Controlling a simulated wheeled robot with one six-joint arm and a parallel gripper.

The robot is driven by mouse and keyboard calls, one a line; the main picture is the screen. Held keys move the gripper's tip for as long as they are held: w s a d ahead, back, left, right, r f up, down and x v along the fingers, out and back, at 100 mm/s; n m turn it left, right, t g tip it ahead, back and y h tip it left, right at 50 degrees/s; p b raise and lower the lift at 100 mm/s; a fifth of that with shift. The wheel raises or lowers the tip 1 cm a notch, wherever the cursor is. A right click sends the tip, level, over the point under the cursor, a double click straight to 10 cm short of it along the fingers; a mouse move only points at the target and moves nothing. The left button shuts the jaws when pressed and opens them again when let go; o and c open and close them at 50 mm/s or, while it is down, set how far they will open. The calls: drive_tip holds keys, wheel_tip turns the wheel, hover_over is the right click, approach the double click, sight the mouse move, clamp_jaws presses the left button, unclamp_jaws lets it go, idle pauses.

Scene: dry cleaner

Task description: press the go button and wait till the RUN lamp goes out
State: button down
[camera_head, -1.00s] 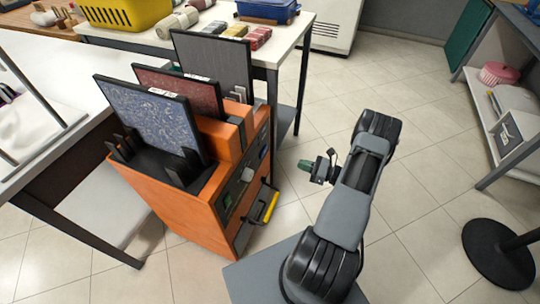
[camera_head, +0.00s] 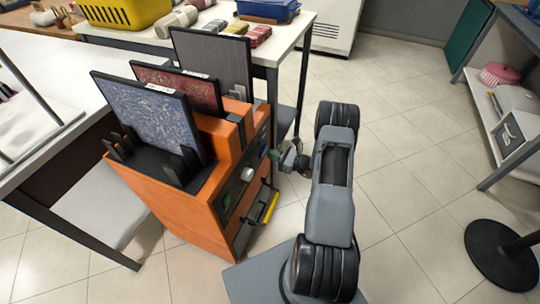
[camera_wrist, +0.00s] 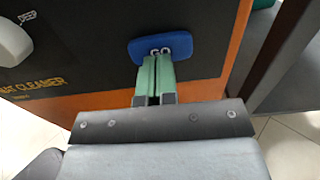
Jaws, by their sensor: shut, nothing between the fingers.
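The blue GO button (camera_wrist: 178,46) is on the dark front panel of the orange mat cleaner (camera_head: 158,215). My gripper (camera_wrist: 158,58) is shut and empty, its green fingertips together over the lower middle of the button and covering part of its lettering. I cannot tell whether the tips touch the button or how far it is pressed. In the head view my gripper (camera_head: 274,155) is at the panel's upper right end. I cannot make out the RUN lamp in either view.
A pale knob (camera_wrist: 12,42) marked DEEP is left of the button. A yellow handle (camera_head: 271,207) sticks out low on the machine. Framed mats (camera_head: 150,115) stand in its top. A white table (camera_head: 290,40) is behind.

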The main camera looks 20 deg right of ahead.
drive_tip(key=shift+w+a, duration=0.4)
drive_tip(key=shift+w, duration=0.05)
drive_tip(key=shift+w+a+b, duration=0.3)
drive_tip(key=shift+w+a, duration=0.15)
drive_tip(key=shift+w, duration=0.05)
drive_tip(key=shift+w+a+r, duration=0.1)
drive_tip(key=shift+r, duration=0.05)
drive_tip(key=shift+s+d, duration=0.2)
drive_tip(key=shift+d, duration=0.05)
drive_tip(key=p+v, duration=0.1)
drive_tip(key=v, duration=1.3)
